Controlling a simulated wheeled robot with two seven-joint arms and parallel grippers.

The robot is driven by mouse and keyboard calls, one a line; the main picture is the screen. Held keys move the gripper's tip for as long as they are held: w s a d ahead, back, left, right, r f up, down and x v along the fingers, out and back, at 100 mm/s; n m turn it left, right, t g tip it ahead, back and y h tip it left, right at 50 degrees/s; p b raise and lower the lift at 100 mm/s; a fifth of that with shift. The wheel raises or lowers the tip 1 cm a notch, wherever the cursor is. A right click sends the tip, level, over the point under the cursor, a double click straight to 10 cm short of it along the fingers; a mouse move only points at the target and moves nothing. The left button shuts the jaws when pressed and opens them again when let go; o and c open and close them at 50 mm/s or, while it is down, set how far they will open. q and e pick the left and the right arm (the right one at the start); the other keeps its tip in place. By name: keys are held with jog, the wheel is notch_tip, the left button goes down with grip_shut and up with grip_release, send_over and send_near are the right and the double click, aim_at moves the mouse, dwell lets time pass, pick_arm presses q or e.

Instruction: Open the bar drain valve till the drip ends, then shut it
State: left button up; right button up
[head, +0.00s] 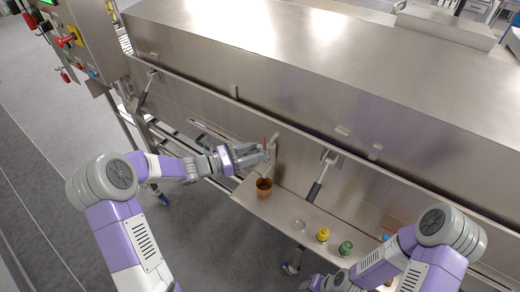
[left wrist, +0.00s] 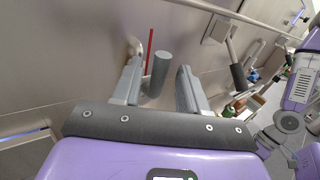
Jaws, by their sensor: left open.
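A grey cylindrical bar (left wrist: 158,72) stands out from the steel wall, with a thin red strip (left wrist: 149,50) behind it; I take the bar to be the drain valve's handle. My left gripper (left wrist: 160,88) is open, its two fingers on either side of the bar. I cannot tell whether they touch it. In the head view the left gripper (head: 267,154) is at the tunnel's side wall, partly covering the valve. A copper-brown cup (head: 264,188) with a dark inside stands on the shelf just below. No drip can be made out.
The narrow steel shelf (head: 281,212) carries a yellow-topped item (head: 323,234) and a green one (head: 345,248) to the right. A black-handled lever (head: 317,185) hangs on the wall right of my left gripper. A control panel (head: 85,45) stands upper left. Floor at left is clear.

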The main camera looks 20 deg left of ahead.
pick_arm(q)
jog(key=shift+x, duration=1.3)
grip_shut()
